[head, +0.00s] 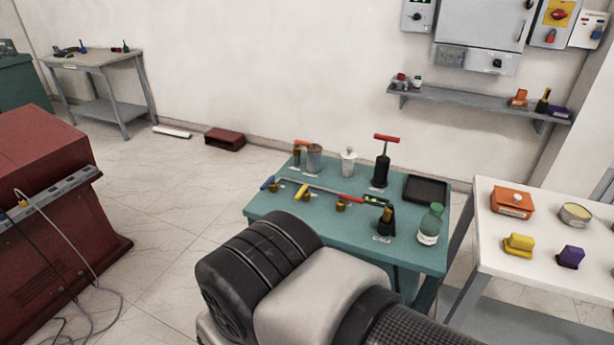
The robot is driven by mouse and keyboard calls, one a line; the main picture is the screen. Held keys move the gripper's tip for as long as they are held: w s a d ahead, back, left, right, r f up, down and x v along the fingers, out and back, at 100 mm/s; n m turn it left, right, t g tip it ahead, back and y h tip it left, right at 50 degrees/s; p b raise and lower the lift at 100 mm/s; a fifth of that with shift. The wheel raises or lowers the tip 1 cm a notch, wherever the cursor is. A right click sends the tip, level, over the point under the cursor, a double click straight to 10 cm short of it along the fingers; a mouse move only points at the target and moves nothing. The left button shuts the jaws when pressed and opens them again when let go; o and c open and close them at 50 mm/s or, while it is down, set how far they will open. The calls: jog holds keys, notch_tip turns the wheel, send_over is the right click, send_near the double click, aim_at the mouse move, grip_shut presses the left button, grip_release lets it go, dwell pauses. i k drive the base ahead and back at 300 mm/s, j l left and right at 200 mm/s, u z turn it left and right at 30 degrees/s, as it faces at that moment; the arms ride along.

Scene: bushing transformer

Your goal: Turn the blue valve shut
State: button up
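A small valve with a blue handle (267,183) and a brass-coloured body sits at the left edge of the teal table (279,211). Its handle lies slanted, but I cannot tell its exact turn position at this size. A yellow-handled valve (301,191) and a red-handled valve (347,199) stand to its right along the same row, by a grey pipe. My arm fills the bottom middle of the head view, in front of the table. My gripper is not visible, so I cannot tell its distance from the blue valve.
The teal table also holds a metal cup (314,158), a black pump with a red handle (382,162), a black tray (427,190) and a green-capped bottle (430,225). A white table (519,271) stands at right. A red cabinet (45,215) stands at left, with open floor between.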

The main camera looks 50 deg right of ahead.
aim_at(271, 178)
jog(key=z, duration=1.1)
jog(key=i+l+u, duration=0.1)
jog(key=i+u, duration=0.3)
jog(key=i, duration=0.6)
